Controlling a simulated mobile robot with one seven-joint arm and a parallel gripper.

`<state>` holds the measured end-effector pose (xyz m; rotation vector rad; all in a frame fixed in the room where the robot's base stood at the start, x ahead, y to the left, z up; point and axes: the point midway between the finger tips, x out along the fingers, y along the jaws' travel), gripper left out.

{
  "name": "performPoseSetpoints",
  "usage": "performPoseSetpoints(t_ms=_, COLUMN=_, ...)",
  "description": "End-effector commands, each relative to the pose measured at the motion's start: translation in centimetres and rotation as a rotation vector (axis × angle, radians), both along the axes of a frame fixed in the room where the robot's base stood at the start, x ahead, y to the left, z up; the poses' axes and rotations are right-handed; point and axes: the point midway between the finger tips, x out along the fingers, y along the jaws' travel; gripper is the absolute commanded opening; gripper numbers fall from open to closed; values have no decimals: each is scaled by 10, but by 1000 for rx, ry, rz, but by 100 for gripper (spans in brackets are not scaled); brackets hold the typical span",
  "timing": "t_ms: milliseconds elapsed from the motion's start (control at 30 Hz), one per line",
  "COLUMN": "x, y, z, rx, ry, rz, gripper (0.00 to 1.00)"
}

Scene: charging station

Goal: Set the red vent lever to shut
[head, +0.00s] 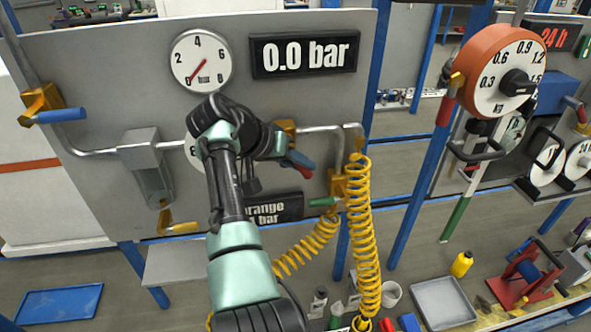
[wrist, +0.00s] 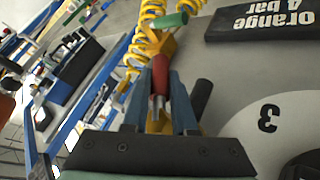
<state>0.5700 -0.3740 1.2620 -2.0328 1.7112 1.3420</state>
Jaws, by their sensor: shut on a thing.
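The red vent lever (head: 303,157) sticks out from a brass valve (head: 284,130) on the pipe at the panel's right half, angled down to the right. In the wrist view the red lever (wrist: 160,74) lies between the two blue-grey fingers of my gripper (wrist: 158,92), which is shut on it. In the head view my gripper (head: 297,163) is at the lever, with my arm hiding part of the valve and the lower gauge. The yellow valve body shows partly behind the fingers in the wrist view.
The display (head: 304,54) reads 0.0 bar; the upper gauge (head: 201,60) points near 0. A blue lever (head: 61,115) is at the left, a yellow lever (head: 180,229) below, a green lever (head: 322,202) close under my gripper. A yellow coiled hose (head: 362,230) hangs to the right.

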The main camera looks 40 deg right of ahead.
Motion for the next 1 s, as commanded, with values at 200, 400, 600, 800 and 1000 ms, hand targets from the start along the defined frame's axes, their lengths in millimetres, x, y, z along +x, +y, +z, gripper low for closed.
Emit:
performPoseSetpoints(t_ms=200, x=-1, y=-4, z=2, rx=-92, ry=51, rz=1, gripper=0)
performPoseSetpoints(t_ms=400, x=-2, y=-5, z=5, rx=-130, ry=74, rz=1, gripper=0)
performPoseSetpoints(t_ms=600, x=-2, y=-5, z=6, rx=-138, ry=79, rz=1, gripper=0)
performPoseSetpoints(t_ms=800, x=-2, y=-5, z=6, rx=-137, ry=78, rz=2, gripper=0)
performPoseSetpoints(t_ms=1000, x=-2, y=-5, z=5, rx=-136, ry=79, rz=1, gripper=55)
